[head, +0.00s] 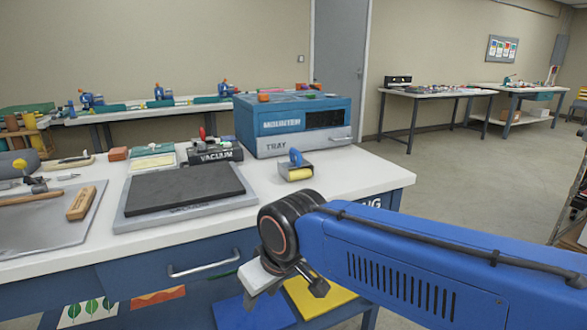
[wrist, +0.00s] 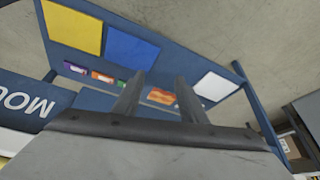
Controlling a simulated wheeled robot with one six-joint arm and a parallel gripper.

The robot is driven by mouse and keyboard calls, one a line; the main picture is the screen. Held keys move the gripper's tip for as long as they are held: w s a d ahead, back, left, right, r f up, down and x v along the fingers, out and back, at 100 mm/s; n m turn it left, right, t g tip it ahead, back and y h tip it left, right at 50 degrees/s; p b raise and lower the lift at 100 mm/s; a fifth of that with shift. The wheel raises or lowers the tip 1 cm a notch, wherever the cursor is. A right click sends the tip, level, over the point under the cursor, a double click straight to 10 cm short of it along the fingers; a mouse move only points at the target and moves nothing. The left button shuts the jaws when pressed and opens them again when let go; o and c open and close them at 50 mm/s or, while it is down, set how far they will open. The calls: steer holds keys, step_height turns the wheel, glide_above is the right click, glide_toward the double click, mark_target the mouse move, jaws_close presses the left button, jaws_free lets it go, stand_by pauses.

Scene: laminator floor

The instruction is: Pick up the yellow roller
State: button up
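The roller (head: 298,174) has a pale yellow cylinder, a metal frame and a blue handle. It lies on the white bench top (head: 354,176) near the right end, in front of the blue box. My gripper (head: 283,287) hangs in front of the bench front, below the level of the top, and is apart from the roller. In the wrist view my gripper (wrist: 156,90) has its two fingers spread with nothing between them. The roller is not seen in the wrist view.
A blue box with a tray (head: 290,120) stands behind the roller. A drawer handle (head: 203,266) sticks out of the bench front. The bench's right corner is clear.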

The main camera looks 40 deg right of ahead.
steer(key=shift+c, duration=0.4)
steer(key=w+d+r+g+h, duration=0.1)
steer(key=w+d+r, duration=0.35)
steer(key=r, duration=0.35)
steer(key=w+d+r+m+g, duration=0.1)
steer(key=w+d+r, duration=0.2)
steer(key=w+r, duration=0.3)
steer(key=w+d+r+g+h, duration=0.1)
steer(key=w+d+r, duration=0.25)
steer(key=r, duration=0.55)
steer(key=w+d+r+m+g, duration=0.1)
steer(key=w+d+r, duration=0.4)
steer(key=d+r, duration=0.25)
steer(key=w+d+r+m+g, duration=0.1)
steer(key=w+d+r+m, duration=0.1)
steer(key=w+d+r, duration=0.45)
glide_above(295, 150)
steer(key=a, duration=0.2)
step_height(295, 150, down, 11)
steer(key=shift+w+d+f, duration=0.1)
steer(key=shift+d+f, duration=0.2)
steer(key=shift+f, duration=0.6)
steer(key=shift+w+d+f, duration=0.1)
steer(key=shift+d+f, duration=0.2)
steer(key=shift+f, duration=0.65)
steer(key=shift+d+f, duration=0.3)
steer(key=shift+f, duration=0.6)
jaws_close()
